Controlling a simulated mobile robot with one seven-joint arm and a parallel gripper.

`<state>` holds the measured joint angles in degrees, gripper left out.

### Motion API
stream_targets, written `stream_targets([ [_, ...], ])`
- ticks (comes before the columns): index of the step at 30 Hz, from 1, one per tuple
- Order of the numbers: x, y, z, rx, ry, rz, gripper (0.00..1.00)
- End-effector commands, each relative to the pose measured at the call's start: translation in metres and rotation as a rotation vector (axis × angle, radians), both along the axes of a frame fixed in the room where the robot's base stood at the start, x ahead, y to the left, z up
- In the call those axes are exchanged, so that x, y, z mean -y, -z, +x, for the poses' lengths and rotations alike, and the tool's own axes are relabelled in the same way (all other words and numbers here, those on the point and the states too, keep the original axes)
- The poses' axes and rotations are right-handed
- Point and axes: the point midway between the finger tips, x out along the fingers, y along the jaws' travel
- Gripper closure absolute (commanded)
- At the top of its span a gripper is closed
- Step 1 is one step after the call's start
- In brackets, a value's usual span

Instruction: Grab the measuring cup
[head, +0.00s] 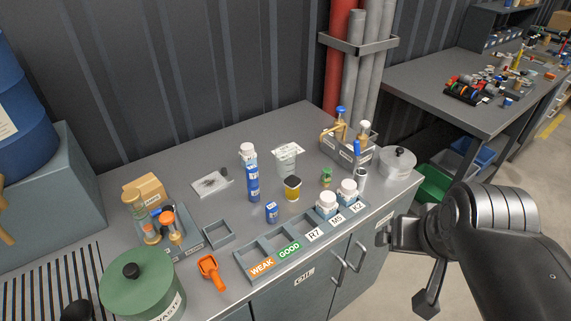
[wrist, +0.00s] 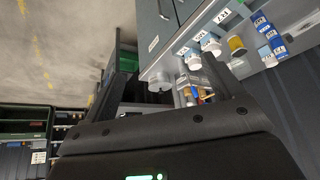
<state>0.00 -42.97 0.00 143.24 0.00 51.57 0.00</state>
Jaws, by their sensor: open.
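The measuring cup appears to be the clear, see-through cup (head: 286,163) near the back middle of the grey bench top in the head view. I cannot make out the cup in the wrist view.
A blue bottle (head: 253,183), a yellow jar with a dark lid (head: 292,188) and a small blue box (head: 271,212) stand near the cup. A labelled tray (head: 243,262) with white jars lines the front. An orange scoop (head: 210,271) lies front left.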

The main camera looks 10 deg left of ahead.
Motion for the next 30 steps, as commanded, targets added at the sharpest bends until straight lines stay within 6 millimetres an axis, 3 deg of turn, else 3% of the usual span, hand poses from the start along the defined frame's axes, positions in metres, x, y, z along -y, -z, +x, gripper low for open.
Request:
stream_targets([
  [8, 0.0, -0.001, 0.001, 0.0, -0.002, 0.0, 0.12],
  [13, -0.007, -0.011, 0.025, -0.009, -0.029, -0.007, 0.12],
  [22, -0.044, -0.035, 0.12, -0.033, -0.134, -0.027, 0.12],
  [30, -0.094, -0.031, 0.211, -0.052, -0.233, -0.036, 0.12],
])
